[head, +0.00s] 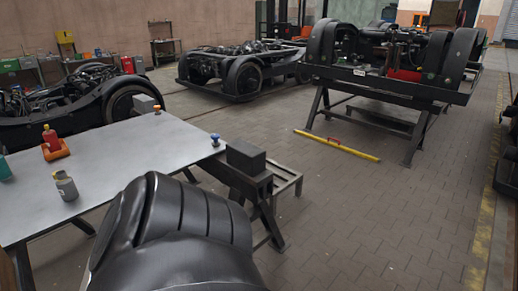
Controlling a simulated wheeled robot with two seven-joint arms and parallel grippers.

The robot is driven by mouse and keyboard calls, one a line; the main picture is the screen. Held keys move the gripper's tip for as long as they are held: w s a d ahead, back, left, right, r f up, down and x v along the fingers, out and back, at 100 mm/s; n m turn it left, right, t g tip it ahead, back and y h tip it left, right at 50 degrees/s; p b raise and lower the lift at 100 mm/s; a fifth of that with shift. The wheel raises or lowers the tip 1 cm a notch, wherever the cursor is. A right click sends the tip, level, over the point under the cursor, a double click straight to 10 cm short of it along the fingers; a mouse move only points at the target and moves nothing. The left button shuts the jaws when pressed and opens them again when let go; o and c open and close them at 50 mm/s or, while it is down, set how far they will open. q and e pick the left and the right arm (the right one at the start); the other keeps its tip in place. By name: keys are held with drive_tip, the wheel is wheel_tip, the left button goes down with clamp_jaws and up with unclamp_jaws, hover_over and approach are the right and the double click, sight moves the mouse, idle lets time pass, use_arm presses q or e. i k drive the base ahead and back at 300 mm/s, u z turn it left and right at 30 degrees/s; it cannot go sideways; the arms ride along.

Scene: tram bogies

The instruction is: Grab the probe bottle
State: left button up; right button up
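A grey bottle (66,187) with a yellowish top stands upright on the metal-topped table (125,153), near its front left. A red bottle (51,139) with a yellow top stands farther back at an orange tray (56,151). I cannot tell from their looks which one is the probe bottle. Neither of my grippers is in view. A large black part, apparently a link of my own arm, fills the bottom middle and hides the table's near right side.
A teal object (5,168) sits at the table's left edge. A small blue-topped item (215,140) and an orange one (157,109) stand near its far and right edges. A dark block (246,157) adjoins the right corner. Bogies stand behind; a yellow bar (336,145) lies on the floor.

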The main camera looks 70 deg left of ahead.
sight(67, 189)
drive_tip(key=u, duration=4.45)
drive_tip(key=i, duration=0.05)
drive_tip(key=u, duration=0.05)
